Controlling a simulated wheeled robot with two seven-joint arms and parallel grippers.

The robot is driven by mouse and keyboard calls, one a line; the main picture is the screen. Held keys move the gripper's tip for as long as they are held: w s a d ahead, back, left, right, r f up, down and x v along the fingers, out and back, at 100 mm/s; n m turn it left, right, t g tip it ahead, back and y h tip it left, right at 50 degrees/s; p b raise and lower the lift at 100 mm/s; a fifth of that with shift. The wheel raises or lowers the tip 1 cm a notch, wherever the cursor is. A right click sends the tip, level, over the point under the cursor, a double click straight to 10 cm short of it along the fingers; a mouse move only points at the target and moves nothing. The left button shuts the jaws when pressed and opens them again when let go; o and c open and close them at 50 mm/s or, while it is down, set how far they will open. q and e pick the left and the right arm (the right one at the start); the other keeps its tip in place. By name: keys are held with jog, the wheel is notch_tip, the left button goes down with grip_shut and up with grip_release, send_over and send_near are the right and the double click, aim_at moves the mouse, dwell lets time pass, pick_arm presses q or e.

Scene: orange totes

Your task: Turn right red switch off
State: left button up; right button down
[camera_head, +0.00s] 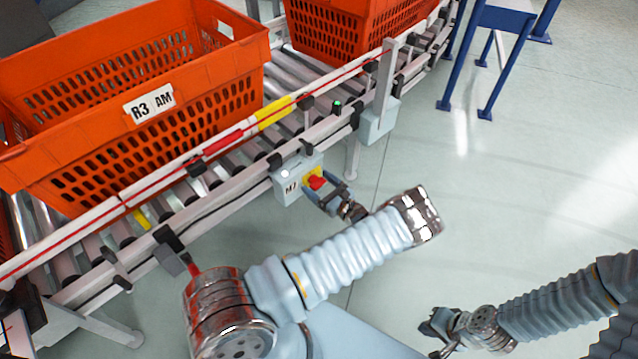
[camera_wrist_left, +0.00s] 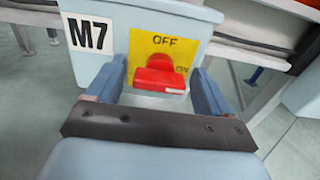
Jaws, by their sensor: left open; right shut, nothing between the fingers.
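The red switch (camera_head: 317,182) sits on a yellow plate on the front of a grey box (camera_head: 287,190) marked M7, fixed to the conveyor's side rail. In the left wrist view the red switch (camera_wrist_left: 160,75) shows its handle lying roughly level, its right end by the word ON; OFF is printed above it. My left gripper (camera_head: 328,188) is open in front of the switch, with one finger on each side of the handle; I cannot tell whether they touch it. My right gripper (camera_head: 436,326) is shut and empty, low at the lower right, far from the box.
Orange totes stand on the roller conveyor, one labelled R3 AM (camera_head: 150,105) and another (camera_head: 345,30) farther back. A second grey box (camera_head: 377,122) hangs on the rail to the right. A blue stand (camera_head: 497,18) is at the upper right. Open floor (camera_head: 520,150) lies to the right.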

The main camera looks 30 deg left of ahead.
pick_arm(q)
jog(key=shift+a, duration=0.1)
jog(key=c, duration=1)
jog(key=shift+c, duration=0.2)
jog(key=n+b, duration=0.2)
jog(key=n, duration=0.1)
jog(key=shift+f+n, duration=0.15)
jog(key=shift+n, duration=0.15)
jog(key=n+b, duration=0.2)
jog(key=n, duration=0.2)
jog(key=shift+n, duration=0.3)
jog(key=n+b, duration=0.2)
jog(key=n, duration=0.3)
jog(key=shift+n+b, duration=0.7)
jog(key=shift+n, duration=1.7)
